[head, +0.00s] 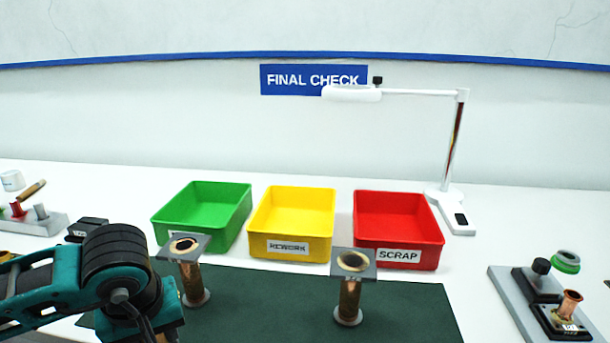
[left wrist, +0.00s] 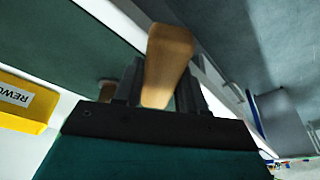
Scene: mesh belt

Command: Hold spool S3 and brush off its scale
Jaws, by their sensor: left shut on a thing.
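My left gripper (left wrist: 160,88) is shut on a tan wooden handle, apparently the brush's (left wrist: 170,48), in the left wrist view. Any bristles are hidden. In the head view my left arm comes in at the lower left, and its jaws cannot be made out. Two copper spools with square grey top plates and round bases stand upright on the dark green mat (head: 265,305). The left spool (head: 192,278) is just beside my arm, which partly covers it. The right spool (head: 350,298) stands clear. Their labels are too small to read, so I cannot tell which is S3.
Green (head: 163,232), yellow (head: 257,246) and red (head: 437,256) bins stand behind the mat. A white lamp (head: 453,145) rises at the back right. A grey fixture (head: 510,300) with a small copper piece (head: 569,304) is at the right. The mat between the spools is clear.

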